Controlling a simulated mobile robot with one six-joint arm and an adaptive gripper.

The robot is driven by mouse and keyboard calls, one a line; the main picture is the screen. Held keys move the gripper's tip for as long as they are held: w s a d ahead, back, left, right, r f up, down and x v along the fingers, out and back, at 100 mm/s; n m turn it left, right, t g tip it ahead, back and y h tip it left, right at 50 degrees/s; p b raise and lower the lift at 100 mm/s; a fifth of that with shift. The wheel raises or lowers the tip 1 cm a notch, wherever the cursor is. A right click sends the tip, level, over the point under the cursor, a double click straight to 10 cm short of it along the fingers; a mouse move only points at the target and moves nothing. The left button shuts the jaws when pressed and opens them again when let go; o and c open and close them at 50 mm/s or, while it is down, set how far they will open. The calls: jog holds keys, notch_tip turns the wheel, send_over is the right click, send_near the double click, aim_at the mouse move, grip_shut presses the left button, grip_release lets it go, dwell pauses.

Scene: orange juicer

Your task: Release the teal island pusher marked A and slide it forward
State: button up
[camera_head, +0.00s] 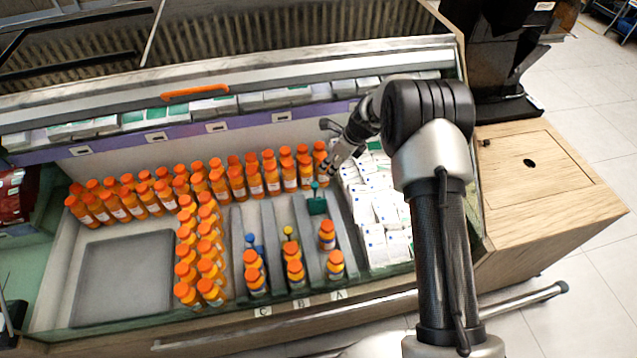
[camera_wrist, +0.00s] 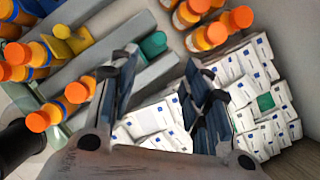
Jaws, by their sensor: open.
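The teal pusher (camera_head: 317,205) stands in the lane marked A, behind two orange-capped bottles (camera_head: 327,236), with its knob upright. My gripper (camera_head: 331,166) is above and behind it, at the back right of the lane. In the wrist view the teal pusher (camera_wrist: 153,44) shows beyond the fingers, nearer the left one. My gripper (camera_wrist: 163,75) is open there, with nothing between its fingers, and it looks apart from the pusher. The label A (camera_head: 339,295) is on the front edge. Whether any catch holds the pusher cannot be seen.
A yellow pusher (camera_head: 289,232) and a blue pusher (camera_head: 251,240) stand in the neighbouring lanes with bottles. Grey dividers (camera_head: 272,231) separate the lanes. White boxes (camera_head: 387,215) fill the right side. Rows of orange bottles (camera_head: 254,180) stand behind. A grey tray (camera_head: 122,275) at left is empty.

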aim_at(315, 185)
jog(key=b+x, duration=0.4)
jog(key=x, duration=1.1)
jog(key=shift+a+f+b, duration=0.1)
jog(key=shift+f+b, duration=0.2)
jog(key=shift+f, duration=0.05)
grip_shut()
